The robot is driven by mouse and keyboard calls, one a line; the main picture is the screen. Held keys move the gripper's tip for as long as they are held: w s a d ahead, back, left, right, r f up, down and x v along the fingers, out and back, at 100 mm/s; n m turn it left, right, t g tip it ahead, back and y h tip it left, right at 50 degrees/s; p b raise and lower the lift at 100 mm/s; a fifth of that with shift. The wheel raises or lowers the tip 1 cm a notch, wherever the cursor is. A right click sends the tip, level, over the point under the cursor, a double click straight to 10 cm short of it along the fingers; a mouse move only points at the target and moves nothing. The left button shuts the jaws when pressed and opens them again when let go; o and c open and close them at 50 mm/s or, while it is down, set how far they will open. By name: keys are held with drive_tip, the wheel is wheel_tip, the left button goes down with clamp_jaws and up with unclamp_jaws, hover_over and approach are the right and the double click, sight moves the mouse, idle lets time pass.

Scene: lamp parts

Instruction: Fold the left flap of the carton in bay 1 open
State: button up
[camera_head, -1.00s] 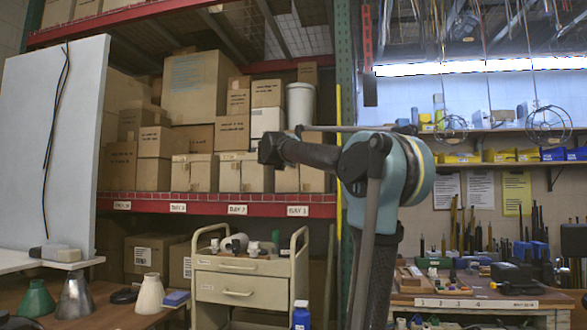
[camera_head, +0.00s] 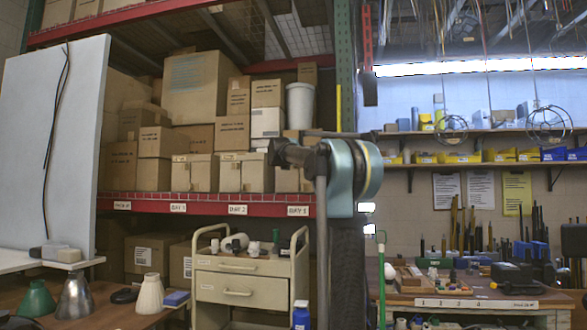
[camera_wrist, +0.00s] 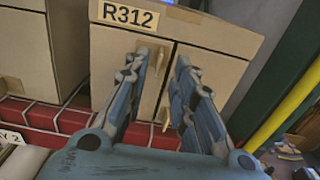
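The bay 1 carton (camera_wrist: 222,62) is a tan box labelled R312, close in front of my gripper (camera_wrist: 159,60) in the wrist view. Its front has a left flap (camera_wrist: 108,65) and a right flap (camera_wrist: 215,85) that look shut, meeting at a seam, with small tan tabs near it. In the head view the carton (camera_head: 287,181) is partly hidden behind my arm.
Another carton (camera_wrist: 40,50) stands to the left, beyond a narrow gap. The red shelf edge (camera_wrist: 72,122) runs below. A green post (camera_wrist: 280,75) and yellow pole (camera_wrist: 290,105) stand at right. In the head view a cream cart (camera_head: 250,262) stands below the shelf.

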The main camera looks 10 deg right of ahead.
drive_tip(key=shift+x, duration=2.75)
clamp_jaws()
